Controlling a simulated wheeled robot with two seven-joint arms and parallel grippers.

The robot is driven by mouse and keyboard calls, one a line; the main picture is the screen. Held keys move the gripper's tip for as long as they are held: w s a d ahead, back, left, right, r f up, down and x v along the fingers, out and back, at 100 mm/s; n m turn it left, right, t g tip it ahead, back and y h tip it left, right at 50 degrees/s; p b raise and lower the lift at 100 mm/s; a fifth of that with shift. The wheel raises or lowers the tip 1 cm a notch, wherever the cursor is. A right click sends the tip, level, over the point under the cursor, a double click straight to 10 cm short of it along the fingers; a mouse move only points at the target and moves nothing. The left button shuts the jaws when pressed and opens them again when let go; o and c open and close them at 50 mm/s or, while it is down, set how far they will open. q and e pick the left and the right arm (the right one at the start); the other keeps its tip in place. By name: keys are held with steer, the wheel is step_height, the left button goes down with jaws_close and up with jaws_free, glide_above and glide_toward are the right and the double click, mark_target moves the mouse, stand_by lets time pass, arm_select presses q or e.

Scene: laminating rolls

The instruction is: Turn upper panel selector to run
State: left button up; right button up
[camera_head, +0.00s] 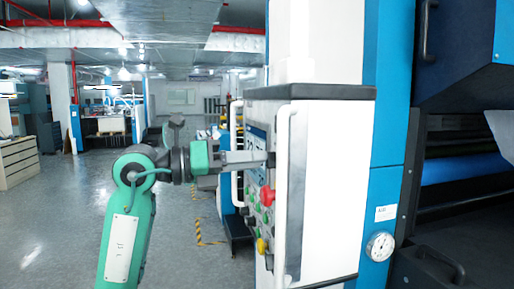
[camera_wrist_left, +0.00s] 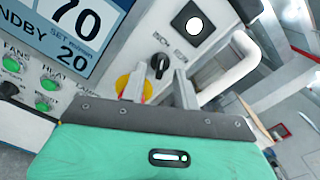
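The control panel (camera_head: 262,150) is seen edge-on in the head view, on the side of a white cabinet. In the left wrist view a black selector knob (camera_wrist_left: 158,66) sits on the panel's white face, with small lettering beside it that I cannot read surely. My left gripper (camera_head: 268,158) reaches the panel from the left. In the left wrist view its two fingers (camera_wrist_left: 158,84) stand apart, one on each side of the knob's line. Nothing shows between them but the knob ahead; whether they touch it I cannot tell. My right gripper is not in view.
Close by are a display (camera_wrist_left: 72,28), green buttons (camera_wrist_left: 47,84), a white button in a black square (camera_wrist_left: 193,24) and a yellow-and-red button (camera_wrist_left: 132,86). White handrails (camera_head: 291,200) flank the panel. A red knob (camera_head: 267,195) sits below my gripper.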

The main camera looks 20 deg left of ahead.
arm_select(q)
steer(key=shift+x, duration=0.85)
steer(key=shift+c, duration=0.4)
jaws_close()
